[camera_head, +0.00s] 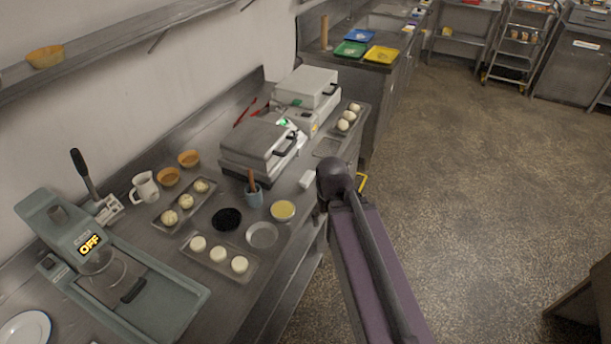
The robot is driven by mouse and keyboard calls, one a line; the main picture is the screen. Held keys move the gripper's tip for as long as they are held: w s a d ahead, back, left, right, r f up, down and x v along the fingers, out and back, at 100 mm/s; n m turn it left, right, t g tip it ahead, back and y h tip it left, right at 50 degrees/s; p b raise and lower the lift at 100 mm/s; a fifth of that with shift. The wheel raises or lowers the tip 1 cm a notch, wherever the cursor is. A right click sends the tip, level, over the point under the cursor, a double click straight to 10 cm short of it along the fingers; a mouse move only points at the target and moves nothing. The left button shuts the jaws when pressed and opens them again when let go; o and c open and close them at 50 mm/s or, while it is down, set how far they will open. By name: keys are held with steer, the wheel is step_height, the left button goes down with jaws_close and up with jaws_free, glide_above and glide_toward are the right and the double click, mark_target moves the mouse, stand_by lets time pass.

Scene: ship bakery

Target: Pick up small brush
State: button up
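A small brush (251,180) with a reddish-brown handle appears to stand in a blue-grey cup (253,197) on the steel counter. Only its handle shows. Its bristle end is hidden inside the cup. The cup stands in front of a grey press-like machine, between a black round dish (226,219) and a bowl of yellow stuff (283,210). My purple and dark grey arm reaches up from the bottom to the counter's right edge, right of the cup. My gripper cannot be made out in this view.
Close to the cup are a metal dish (262,235), a tray of white dough rounds (244,276) and a small white block (306,180). A green-grey machine (150,306) stands at the lower left. A shelf (130,38) runs along the wall. Floor at right is open.

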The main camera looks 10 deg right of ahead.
stand_by(0.4)
steer(key=c, duration=0.4)
steer(key=shift+d, duration=0.1)
